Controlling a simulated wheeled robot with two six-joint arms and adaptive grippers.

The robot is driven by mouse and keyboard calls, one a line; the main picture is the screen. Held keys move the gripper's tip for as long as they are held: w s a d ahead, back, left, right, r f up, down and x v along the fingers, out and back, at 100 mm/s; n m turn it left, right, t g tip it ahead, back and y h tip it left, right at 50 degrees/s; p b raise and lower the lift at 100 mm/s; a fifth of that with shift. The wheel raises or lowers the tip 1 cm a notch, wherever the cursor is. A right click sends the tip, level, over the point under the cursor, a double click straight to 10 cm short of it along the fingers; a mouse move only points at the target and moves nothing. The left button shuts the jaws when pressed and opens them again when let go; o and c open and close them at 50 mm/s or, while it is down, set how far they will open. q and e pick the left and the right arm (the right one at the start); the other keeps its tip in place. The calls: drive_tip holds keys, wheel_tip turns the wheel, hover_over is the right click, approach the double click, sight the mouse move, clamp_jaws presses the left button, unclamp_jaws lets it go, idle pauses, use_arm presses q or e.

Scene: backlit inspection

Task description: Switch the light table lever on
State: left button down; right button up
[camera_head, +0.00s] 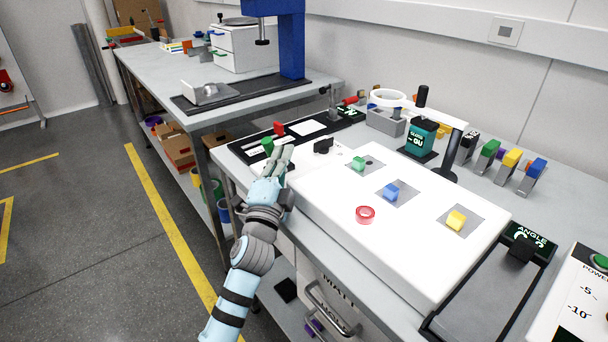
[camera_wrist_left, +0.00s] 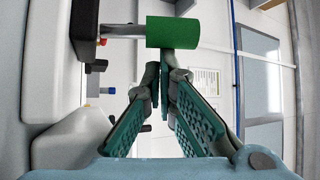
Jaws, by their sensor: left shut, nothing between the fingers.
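The lever has a green cylindrical knob (camera_head: 267,145) and stands on a black panel (camera_head: 248,155) at the left end of the light table (camera_head: 395,225). In the left wrist view the green knob (camera_wrist_left: 173,32) sits on the end of a grey rod (camera_wrist_left: 122,31) coming from a dark mount at left. My left gripper (camera_head: 284,155) is beside the knob, to its lower right in the head view. In the wrist view its fingertips (camera_wrist_left: 165,70) are together, empty, just below the knob; I cannot tell whether they touch it. My right gripper is not in view.

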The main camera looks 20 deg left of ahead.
use_arm(q)
drive_tip(key=shift+a+r, duration=0.1)
drive_tip(key=shift+r, duration=0.1)
drive_tip(key=shift+s, duration=0.15)
drive_tip(key=v, duration=1.2)
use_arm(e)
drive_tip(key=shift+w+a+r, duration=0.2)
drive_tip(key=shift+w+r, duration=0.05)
